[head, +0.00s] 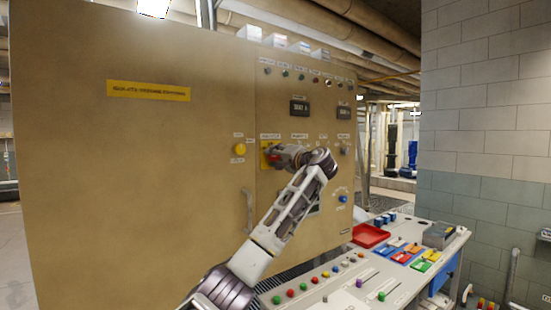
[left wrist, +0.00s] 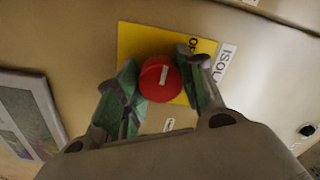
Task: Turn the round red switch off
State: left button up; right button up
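The round red switch (left wrist: 158,84) sits on a yellow plate (left wrist: 139,40) on the cabinet front, with a short white mark on its face. Lettering on the plate is partly covered by a finger. My left gripper (left wrist: 162,82) has one finger on each side of the switch, and both appear to touch its rim. In the head view my left gripper (head: 283,156) is at the yellow plate (head: 264,156) and hides most of the switch. My right gripper is in neither view.
The tan cabinet (head: 140,180) has a yellow button (head: 239,149), a blue button (head: 343,199), a vertical handle (head: 248,210) and small displays. Below right, a console (head: 335,285) carries coloured knobs, a red tray (head: 369,236) and coloured blocks. A block wall (head: 485,130) stands at right.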

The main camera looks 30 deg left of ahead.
pick_arm(q)
jog(key=o, duration=0.4)
jog(key=shift+f, duration=0.1)
jog(key=shift+s+d, duration=0.15)
jog(key=shift+d, duration=0.5)
jog(key=v, duration=1)
jog(key=shift+s+d, duration=0.2)
jog(key=shift+d, duration=0.1)
jog(key=shift+f, duration=0.1)
